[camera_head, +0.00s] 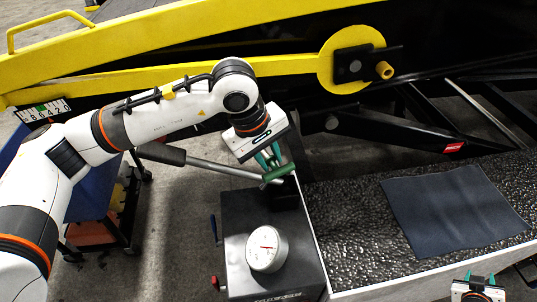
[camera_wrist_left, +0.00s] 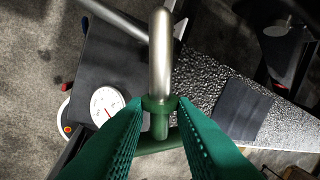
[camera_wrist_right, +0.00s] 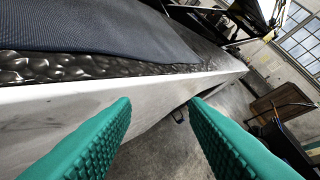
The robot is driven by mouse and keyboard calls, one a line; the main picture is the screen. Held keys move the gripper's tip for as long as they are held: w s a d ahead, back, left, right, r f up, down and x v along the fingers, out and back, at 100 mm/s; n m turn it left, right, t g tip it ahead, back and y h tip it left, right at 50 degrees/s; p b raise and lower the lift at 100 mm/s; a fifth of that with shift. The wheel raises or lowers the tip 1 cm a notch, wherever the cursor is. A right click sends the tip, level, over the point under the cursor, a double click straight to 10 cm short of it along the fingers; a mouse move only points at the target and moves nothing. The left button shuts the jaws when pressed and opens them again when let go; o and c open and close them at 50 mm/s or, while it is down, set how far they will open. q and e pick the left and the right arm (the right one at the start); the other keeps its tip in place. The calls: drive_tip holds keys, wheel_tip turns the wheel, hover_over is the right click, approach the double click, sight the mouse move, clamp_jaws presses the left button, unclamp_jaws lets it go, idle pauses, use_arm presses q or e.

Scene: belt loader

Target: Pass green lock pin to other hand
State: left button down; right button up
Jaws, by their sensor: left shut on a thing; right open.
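The green lock pin (camera_head: 278,173) is in my left gripper (camera_head: 268,160), above the back of the dark box at the middle of the head view. In the left wrist view, the pin's bare metal shaft (camera_wrist_left: 161,55) points up and away from the fingers. Its green collar and stem sit between the two green fingertips, and part of its green handle (camera_wrist_left: 155,146) shows behind them. My right gripper (camera_head: 480,277) is at the bottom right of the head view, beside the tray's near edge. It is open and empty in the right wrist view (camera_wrist_right: 160,108).
A dark mat (camera_head: 455,210) lies on the bumpy black tray surface (camera_head: 345,222), which has a pale rim (camera_wrist_right: 60,112). A round white gauge (camera_head: 266,249) sits on the dark box (camera_head: 240,215). The yellow loader beam (camera_head: 150,35) spans the back.

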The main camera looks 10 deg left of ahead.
drive_tip(key=s+a+f+n+g+y, duration=0.15)
drive_tip(key=s+a+f, duration=0.25)
drive_tip(key=f, duration=0.4)
drive_tip(key=s+a+f+g+y, duration=0.1)
drive_tip(key=s+a+f+y, duration=0.1)
drive_tip(key=s+a+f, duration=0.4)
drive_tip(key=s+a+f+g+y, duration=0.1)
drive_tip(key=a+f+g, duration=0.15)
drive_tip(key=f, duration=0.65)
drive_tip(key=s+a+f+g+y, duration=0.1)
drive_tip(key=s+a+f, duration=0.2)
drive_tip(key=s, duration=0.4)
drive_tip(key=s+a+f+g+y, duration=0.1)
drive_tip(key=s+a+f, duration=0.3)
drive_tip(key=s+a, duration=0.2)
drive_tip(key=s+a+f+g+y, duration=0.1)
drive_tip(key=s+a+f, duration=0.3)
drive_tip(key=s, duration=0.6)
drive_tip(key=shift+s+a+f+n+g, duration=0.2)
drive_tip(key=shift+a+n+g, duration=0.2)
drive_tip(key=shift+g, duration=0.2)
